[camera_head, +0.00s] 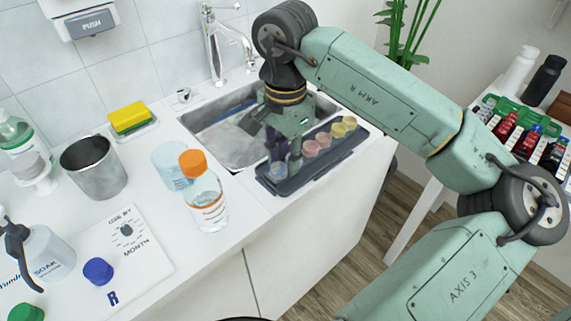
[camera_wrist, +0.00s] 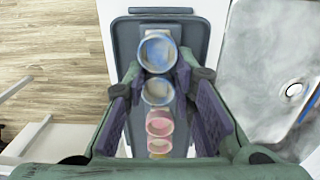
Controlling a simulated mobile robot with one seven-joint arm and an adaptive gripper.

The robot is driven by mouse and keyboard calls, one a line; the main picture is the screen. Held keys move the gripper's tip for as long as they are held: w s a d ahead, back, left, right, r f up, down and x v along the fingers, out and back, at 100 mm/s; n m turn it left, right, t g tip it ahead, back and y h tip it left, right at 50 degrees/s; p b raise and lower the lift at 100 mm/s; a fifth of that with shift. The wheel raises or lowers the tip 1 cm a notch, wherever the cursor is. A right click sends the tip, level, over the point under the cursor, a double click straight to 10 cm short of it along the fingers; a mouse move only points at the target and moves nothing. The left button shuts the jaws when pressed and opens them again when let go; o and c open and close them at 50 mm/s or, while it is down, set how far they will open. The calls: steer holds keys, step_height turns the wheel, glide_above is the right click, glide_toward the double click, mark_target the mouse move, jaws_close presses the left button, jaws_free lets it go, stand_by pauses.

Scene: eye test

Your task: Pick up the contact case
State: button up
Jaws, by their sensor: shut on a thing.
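My gripper (camera_wrist: 158,70) is low over a dark grey tray (camera_head: 264,185) at the sink's front edge. In the wrist view its fingers close on a blue-rimmed round cup (camera_wrist: 158,53), which looks larger than the other cups. I cannot tell whether it is clear of the tray (camera_wrist: 200,35). A second pale-blue cup, then pink (camera_head: 310,149) and yellow (camera_head: 338,131) ones, stand in a row. I cannot tell for sure which thing is the contact case. A white flat piece (camera_head: 140,258) marked "USE BY MONTH" and "R" lies on the counter with a blue cap (camera_head: 98,271).
An orange-capped bottle (camera_head: 207,205), a clear cup (camera_head: 172,165) and a metal cup (camera_head: 95,168) stand left of the tray. The sink (camera_head: 225,140) with its tap (camera_head: 215,45) is behind. Pump bottles (camera_head: 45,250) stand at left. Floor lies beyond the counter's right edge.

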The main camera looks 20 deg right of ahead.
steer(key=shift+r+b, duration=0.35)
steer(key=shift+r, duration=0.25)
step_height(320, 180, up, 2)
steer(key=shift+r+b, duration=0.1)
steer(key=shift+b, duration=0.35)
steer(key=s+d+r+b, duration=0.1)
steer(key=s+b, duration=0.2)
steer(key=s, duration=1.3)
steer(key=shift+d+r, duration=0.3)
steer(key=shift+d, duration=0.1)
steer(key=shift+w, duration=0.1)
